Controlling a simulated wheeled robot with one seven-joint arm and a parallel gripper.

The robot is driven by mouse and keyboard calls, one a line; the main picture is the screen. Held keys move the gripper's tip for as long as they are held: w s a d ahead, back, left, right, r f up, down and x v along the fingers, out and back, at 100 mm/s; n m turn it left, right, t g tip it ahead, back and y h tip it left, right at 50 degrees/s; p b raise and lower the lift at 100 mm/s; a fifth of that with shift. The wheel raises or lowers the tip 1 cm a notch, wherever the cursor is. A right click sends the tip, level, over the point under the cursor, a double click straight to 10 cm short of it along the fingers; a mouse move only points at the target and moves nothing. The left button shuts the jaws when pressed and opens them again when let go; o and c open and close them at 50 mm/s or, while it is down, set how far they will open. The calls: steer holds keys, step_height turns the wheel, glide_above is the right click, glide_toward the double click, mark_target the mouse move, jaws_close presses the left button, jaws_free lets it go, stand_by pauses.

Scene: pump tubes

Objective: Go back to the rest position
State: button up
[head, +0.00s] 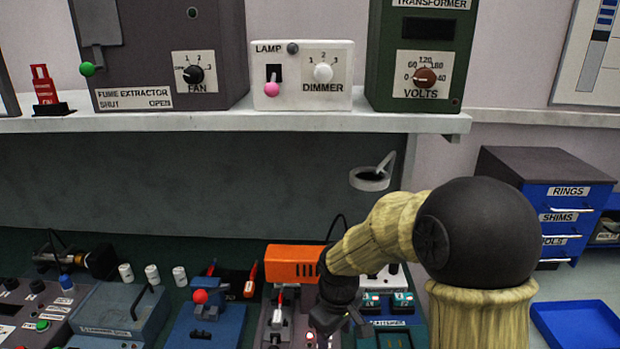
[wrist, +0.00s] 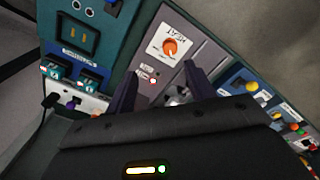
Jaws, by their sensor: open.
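My gripper (head: 338,325) is low over the bench in the head view, at the end of my arm, which reaches in from the right. Its fingertips are small and dark there. In the wrist view my gripper (wrist: 163,85) shows two dark fingers spread apart, with nothing held between them. A grey panel (wrist: 185,55) with an orange knob (wrist: 170,47) lies beyond the fingers. A small silvery part (wrist: 176,96) shows between them; I cannot tell whether they touch it.
An orange box (head: 292,262) stands left of my gripper, near a blue device with a red ball (head: 200,296). A shelf (head: 230,122) above holds the fume extractor (head: 150,50), lamp dimmer (head: 300,100) and transformer (head: 420,60). Blue drawers (head: 555,215) and a blue tray (head: 580,325) are at right.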

steer(key=s+d+r+m+t, duration=0.2)
steer(key=s+d+m, duration=0.6)
steer(key=s+d, duration=0.2)
steer(key=shift+s+m, duration=0.2)
steer(key=shift+m, duration=0.1)
stand_by(0.5)
